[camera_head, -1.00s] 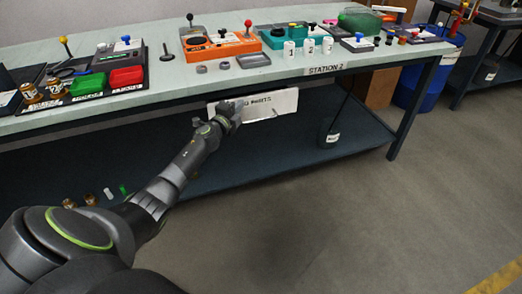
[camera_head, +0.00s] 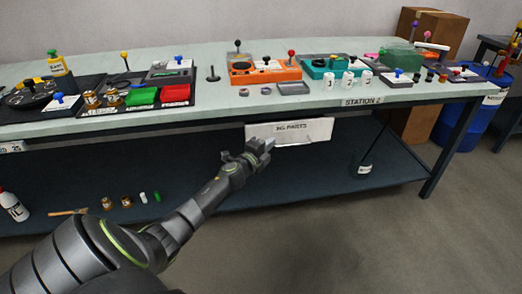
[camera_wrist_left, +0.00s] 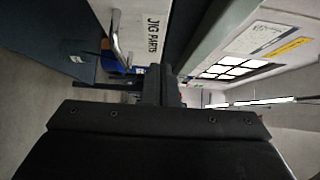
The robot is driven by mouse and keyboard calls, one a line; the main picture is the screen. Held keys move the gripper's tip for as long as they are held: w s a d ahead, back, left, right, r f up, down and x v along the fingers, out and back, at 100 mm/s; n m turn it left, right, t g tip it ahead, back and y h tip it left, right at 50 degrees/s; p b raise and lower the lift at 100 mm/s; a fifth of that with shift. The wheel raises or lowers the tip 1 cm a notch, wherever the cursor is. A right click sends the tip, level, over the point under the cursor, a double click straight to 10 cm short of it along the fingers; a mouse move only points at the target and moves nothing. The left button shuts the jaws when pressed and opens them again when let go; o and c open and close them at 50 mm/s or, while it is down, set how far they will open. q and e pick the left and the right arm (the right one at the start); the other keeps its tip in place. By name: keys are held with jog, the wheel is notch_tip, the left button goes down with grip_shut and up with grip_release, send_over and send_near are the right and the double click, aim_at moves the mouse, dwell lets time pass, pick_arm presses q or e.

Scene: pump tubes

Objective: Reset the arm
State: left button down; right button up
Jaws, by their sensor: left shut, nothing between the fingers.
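My left gripper (camera_head: 262,150) is in front of the bench, below the tabletop's front edge and close to the white "JIG PARTS" panel (camera_head: 306,131). It is shut and empty. The left arm reaches up to it from the lower left of the head view. In the left wrist view the dark fingers (camera_wrist_left: 161,86) show close together at the middle, with the panel (camera_wrist_left: 145,30) beyond them. I cannot tell whether the gripper touches the panel. My right gripper is in neither view.
The bench top (camera_head: 215,104) carries an orange box (camera_head: 264,72), a teal box (camera_head: 327,68), numbered white cups and green and red trays. A lower shelf (camera_head: 330,185) holds small parts and a white bottle (camera_head: 12,204). A blue barrel (camera_head: 462,128) stands right. The floor in front is free.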

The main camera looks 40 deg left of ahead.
pick_arm(q)
jog(key=s, duration=0.5)
jog(key=shift+d, duration=0.25)
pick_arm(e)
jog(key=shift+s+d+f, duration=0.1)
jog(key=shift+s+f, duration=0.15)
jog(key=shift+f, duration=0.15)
